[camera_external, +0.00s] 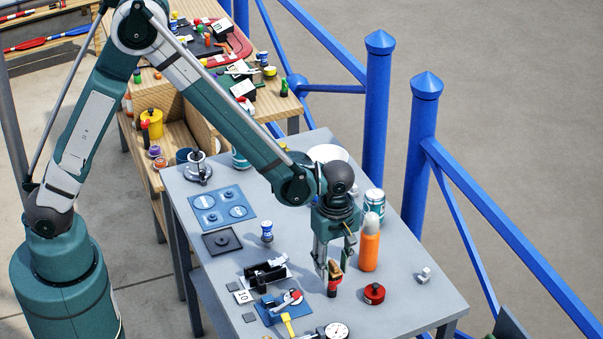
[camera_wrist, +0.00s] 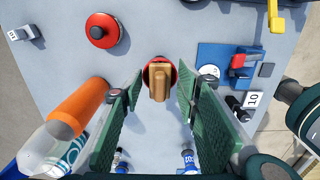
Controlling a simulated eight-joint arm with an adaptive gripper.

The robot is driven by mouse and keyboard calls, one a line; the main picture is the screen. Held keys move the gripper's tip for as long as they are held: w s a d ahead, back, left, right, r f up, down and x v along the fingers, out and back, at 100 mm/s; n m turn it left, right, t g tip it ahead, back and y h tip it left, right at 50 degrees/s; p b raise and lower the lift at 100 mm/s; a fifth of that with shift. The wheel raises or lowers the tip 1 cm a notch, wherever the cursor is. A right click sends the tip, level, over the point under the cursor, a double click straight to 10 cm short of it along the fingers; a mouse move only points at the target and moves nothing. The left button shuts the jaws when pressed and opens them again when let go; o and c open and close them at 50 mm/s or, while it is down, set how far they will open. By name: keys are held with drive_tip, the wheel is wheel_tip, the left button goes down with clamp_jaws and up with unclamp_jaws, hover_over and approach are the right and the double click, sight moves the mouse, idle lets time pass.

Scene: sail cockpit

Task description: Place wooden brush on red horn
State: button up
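The wooden brush (camera_wrist: 159,82) is a tan block with a round red part showing behind it in the wrist view. In the outside view the brush (camera_external: 336,268) stands on the grey table, with red and dark parts below the wood. My gripper (camera_external: 329,266) is lowered around it; in the wrist view my gripper (camera_wrist: 159,92) has its green pads on either side with gaps to the wood. The round red can with a dark centre, apparently the red horn (camera_external: 374,293), stands right of my gripper; it also shows in the wrist view (camera_wrist: 102,30).
An orange bottle (camera_external: 369,248) with a pale cap stands close behind the horn. A blue plate with a red-handled switch (camera_external: 290,299) and a gauge (camera_external: 336,330) lie left and in front. The table's right side is mostly clear, except a small metal piece (camera_external: 424,275).

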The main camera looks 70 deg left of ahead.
sight(332, 262)
drive_tip(key=shift+r, duration=0.15)
wheel_tip(332, 262, up, 12)
idle(0.9)
idle(0.6)
drive_tip(key=s+a+r+m+t, duration=0.3)
drive_tip(key=s+a+r+m, duration=0.5)
drive_tip(key=s+a+r, duration=0.45)
drive_tip(key=s+a+r+m+t, duration=0.4)
drive_tip(key=s+a+m, duration=0.6)
drive_tip(key=s, duration=0.5)
drive_tip(key=shift+s+a, duration=0.35)
drive_tip(key=shift+a, duration=0.2)
